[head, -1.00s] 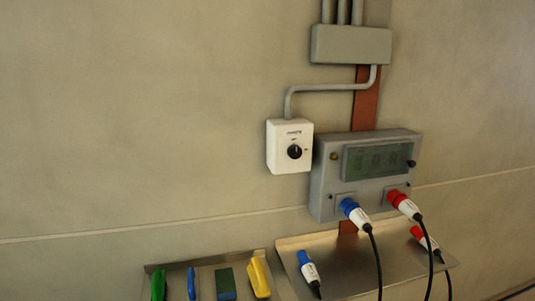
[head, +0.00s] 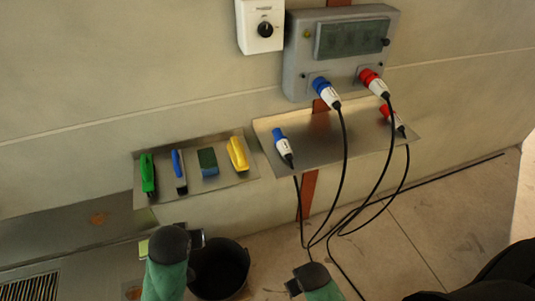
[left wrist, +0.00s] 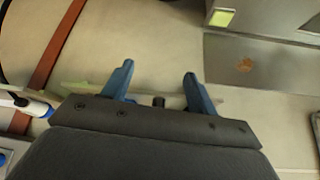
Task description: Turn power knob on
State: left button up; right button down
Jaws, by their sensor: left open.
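The power knob (head: 265,29) is a round black dial on a white wall box (head: 248,42). The box sits at the top of the head view, its upper part near the picture edge. No gripper is near the knob. My left gripper (left wrist: 154,76) shows in the left wrist view with two blue fingers spread apart and nothing between them. The knob is not seen in that view. In the head view green arm parts of mine show at the bottom, but I cannot make out gripper fingers there.
A grey panel (head: 297,85) with a blue plug (head: 322,84) and a red plug (head: 370,77) is right of the box. A metal shelf (head: 345,160) below holds two more plugs. Left of it, a shelf (head: 225,178) holds brushes and a sponge. A black bucket (head: 232,262) stands below.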

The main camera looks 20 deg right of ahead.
pick_arm(q)
jog(key=w+d+r+t, duration=0.2)
jog(key=w+d+r, duration=0.6)
jog(key=w, duration=0.1)
pick_arm(e)
jog(key=s+f, duration=0.3)
jog(key=f, duration=1.1)
jog(key=s+f, duration=0.2)
jog(key=f, duration=1.2)
pick_arm(q)
jog(key=m+t, duration=0.1)
jog(key=t, duration=0.9)
send_near(266, 32)
jog(key=w+p, duration=0.1)
jog(key=w, duration=0.1)
jog(key=w+p, duration=0.1)
jog(key=w, duration=0.1)
jog(key=w+p, duration=0.2)
jog(key=w, duration=0.1)
jog(key=shift+w+d+r, duration=0.1)
jog(key=shift+d+r, duration=0.15)
jog(key=shift+r, duration=0.15)
jog(key=shift+w+f, duration=0.15)
jog(key=shift+w, duration=0.5)
pick_arm(e)
jog(key=s+d+f+g, duration=0.1)
jog(key=s+d+f, duration=0.2)
jog(key=s+f, duration=1)
jog(key=shift+d+f, duration=0.15)
jog(key=shift+f, duration=0.25)
